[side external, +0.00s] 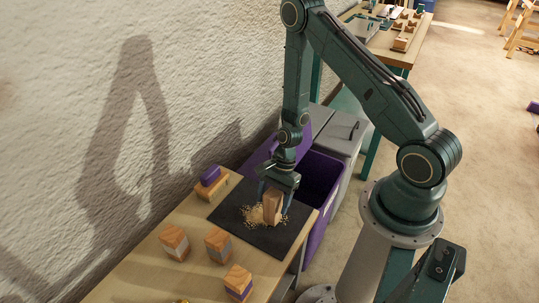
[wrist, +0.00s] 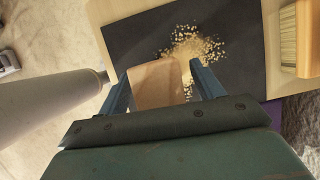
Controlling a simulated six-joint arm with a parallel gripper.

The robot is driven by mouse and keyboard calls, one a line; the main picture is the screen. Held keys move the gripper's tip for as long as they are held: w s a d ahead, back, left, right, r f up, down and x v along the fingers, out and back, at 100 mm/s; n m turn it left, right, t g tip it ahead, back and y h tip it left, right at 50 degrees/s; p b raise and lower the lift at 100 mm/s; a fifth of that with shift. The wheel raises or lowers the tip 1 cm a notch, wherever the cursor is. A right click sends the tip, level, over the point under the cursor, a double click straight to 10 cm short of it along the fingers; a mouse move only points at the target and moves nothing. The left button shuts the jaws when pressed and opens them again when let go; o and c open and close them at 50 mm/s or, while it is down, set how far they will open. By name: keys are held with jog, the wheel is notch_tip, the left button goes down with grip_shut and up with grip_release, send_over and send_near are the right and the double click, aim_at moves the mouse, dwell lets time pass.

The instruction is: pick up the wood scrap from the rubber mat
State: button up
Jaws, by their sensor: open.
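The wood scrap (side external: 271,207) is a light brown block standing upright on the dark rubber mat (side external: 241,232), with pale sawdust around its foot. In the wrist view the wood scrap (wrist: 156,84) sits between the two blue fingers, nearer the left one, with a clear gap to the right one. My gripper (side external: 273,207) is open and points down over the scrap, one finger on each side. The wrist view shows my gripper (wrist: 160,84) from above. The rubber mat (wrist: 130,40) also shows there. The scrap's lower part is hidden in the wrist view.
Several striped wood blocks (side external: 218,245) stand on the bench left of and in front of the mat. A brush (side external: 210,182) with a purple top lies at its back left; its bristles (wrist: 287,40) show in the wrist view. A purple bin (side external: 322,177) stands beyond the bench edge.

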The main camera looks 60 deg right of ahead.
jog(key=shift+a+f, duration=0.1)
jog(key=shift+f, duration=0.15)
dwell(0.3)
jog(key=c, duration=1.1)
jog(key=shift+r, duration=0.25)
notch_tip(320, 180, up, 20)
jog(key=shift+f, duration=0.2)
dwell(0.7)
